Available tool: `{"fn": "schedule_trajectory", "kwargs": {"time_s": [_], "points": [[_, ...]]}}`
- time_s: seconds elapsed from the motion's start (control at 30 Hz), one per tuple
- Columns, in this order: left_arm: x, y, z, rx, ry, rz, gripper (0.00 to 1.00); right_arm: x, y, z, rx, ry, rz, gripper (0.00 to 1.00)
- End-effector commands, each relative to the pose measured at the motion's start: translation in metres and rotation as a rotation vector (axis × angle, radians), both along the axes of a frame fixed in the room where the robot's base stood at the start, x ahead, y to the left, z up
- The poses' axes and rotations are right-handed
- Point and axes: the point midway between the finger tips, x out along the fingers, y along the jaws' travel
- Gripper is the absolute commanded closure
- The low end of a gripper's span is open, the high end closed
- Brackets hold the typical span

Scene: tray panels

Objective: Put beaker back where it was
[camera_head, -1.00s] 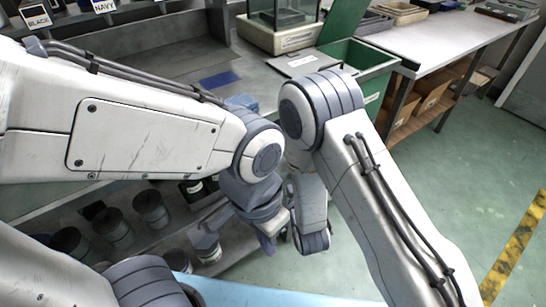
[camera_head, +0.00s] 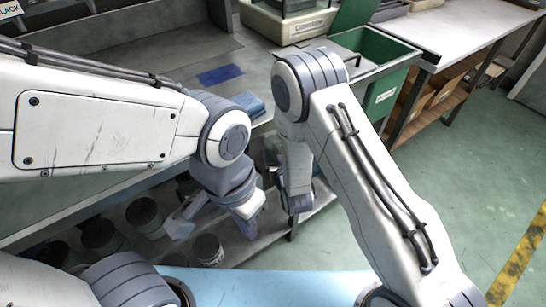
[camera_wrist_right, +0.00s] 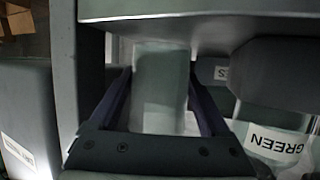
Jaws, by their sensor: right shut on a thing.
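In the right wrist view a pale, see-through grey-green vessel, which looks like the beaker (camera_wrist_right: 160,85), stands between the two dark fingers of my right gripper (camera_wrist_right: 163,108). The fingers are shut on its sides. Its upper end is close to a grey edge at the top of the picture. In the head view my right arm's links hide the beaker and most of that gripper. My left gripper (camera_head: 214,225) hangs low in front of the bench, its fingers apart, with nothing seen held between them.
A "GREEN" label (camera_wrist_right: 274,143) shows right of the beaker in the wrist view. The head view shows a grey bench with a blue pad (camera_head: 220,74), a green bin (camera_head: 385,92), a boxed scale (camera_head: 285,26), and dark cans (camera_head: 145,213) on the lower shelf. Floor is clear at right.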

Motion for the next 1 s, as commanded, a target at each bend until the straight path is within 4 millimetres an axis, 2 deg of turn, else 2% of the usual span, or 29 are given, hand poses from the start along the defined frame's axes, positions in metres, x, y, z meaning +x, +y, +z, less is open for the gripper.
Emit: {"fn": "schedule_trajectory", "kwargs": {"time_s": [0.03, 0.37, 0.4, 0.43, 0.73, 0.83, 1.0], "points": [[0.0, 0.0, -0.006, 0.0, 0.0, 0.0, 1.0, 0.0, -0.002, -0.006, 0.0, 0.0, -0.002, 0.79], [0.0, 0.0, -0.006, 0.0, 0.0, 0.0, 1.0, 0.0, -0.001, -0.007, 0.001, -0.001, -0.001, 0.79], [0.0, 0.0, -0.006, 0.0, 0.0, 0.0, 1.0, 0.0, 0.0, -0.008, 0.0, -0.001, 0.0, 0.16], [0.0, 0.0, -0.005, 0.0, 0.0, 0.0, 1.0, 0.0, 0.0, -0.006, 0.0, -0.001, 0.0, 0.07], [0.0, 0.0, -0.005, 0.0, 0.0, 0.0, 1.0, 0.0, 0.001, -0.006, 0.001, -0.001, 0.001, 0.07], [0.0, 0.0, 0.0, 0.0, 0.0, 0.0, 1.0, 0.0, 0.001, 0.0, 0.001, -0.001, 0.002, 0.07], [0.0, 0.0, 0.001, 0.0, 0.0, 0.0, 1.0, -0.026, -0.004, 0.007, -0.001, 0.002, 0.004, 0.07]]}}
